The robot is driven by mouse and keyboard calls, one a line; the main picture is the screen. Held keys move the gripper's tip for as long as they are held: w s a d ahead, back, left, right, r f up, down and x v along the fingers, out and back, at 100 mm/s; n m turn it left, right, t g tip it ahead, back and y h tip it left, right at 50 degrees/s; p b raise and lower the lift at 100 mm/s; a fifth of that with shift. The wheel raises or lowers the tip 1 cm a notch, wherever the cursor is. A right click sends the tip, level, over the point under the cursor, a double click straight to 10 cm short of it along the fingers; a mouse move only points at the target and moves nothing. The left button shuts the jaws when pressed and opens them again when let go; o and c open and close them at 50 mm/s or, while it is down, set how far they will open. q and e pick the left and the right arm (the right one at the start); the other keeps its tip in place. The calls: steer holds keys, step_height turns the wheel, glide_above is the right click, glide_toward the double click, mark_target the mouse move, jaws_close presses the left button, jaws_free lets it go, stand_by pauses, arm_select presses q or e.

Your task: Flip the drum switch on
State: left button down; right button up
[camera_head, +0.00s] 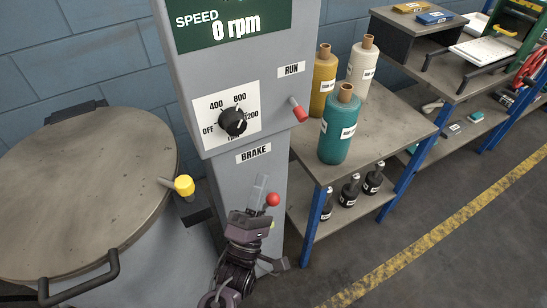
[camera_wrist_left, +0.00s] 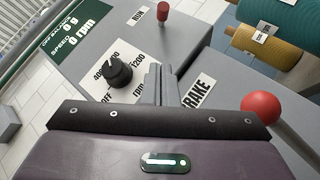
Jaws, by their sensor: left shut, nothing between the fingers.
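A grey control column (camera_head: 190,90) carries the controls. A small red-tipped lever (camera_head: 299,112) sticks out on its right side under a RUN label (camera_head: 291,69); in the left wrist view the lever (camera_wrist_left: 163,27) stands beyond my fingers. No label reads "drum switch". A black speed knob (camera_head: 233,121) sits on a white dial, also in the left wrist view (camera_wrist_left: 118,70). A red ball handle (camera_head: 272,199) is below the BRAKE label (camera_head: 253,153). My left gripper (camera_head: 261,181) is shut and empty, in front of the column below that label, beside the red ball. My right gripper is out of view.
The display (camera_head: 235,22) reads 0 rpm. A large round lid (camera_head: 80,185) with a yellow-knobbed lever (camera_head: 184,185) beside it is at left. A table (camera_head: 395,125) with yarn cones (camera_head: 339,128) stands close right of the column. Floor at lower right is clear.

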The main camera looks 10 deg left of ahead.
arm_select(q)
steer(key=p, duration=0.3)
glide_toward(298, 111)
steer(key=w+a, duration=0.3)
steer(key=w, duration=0.1)
steer(key=d+r, duration=0.1)
steer(key=w+d+r+p, duration=0.1)
steer(key=d, duration=0.1)
steer(key=shift+w+r, duration=0.1)
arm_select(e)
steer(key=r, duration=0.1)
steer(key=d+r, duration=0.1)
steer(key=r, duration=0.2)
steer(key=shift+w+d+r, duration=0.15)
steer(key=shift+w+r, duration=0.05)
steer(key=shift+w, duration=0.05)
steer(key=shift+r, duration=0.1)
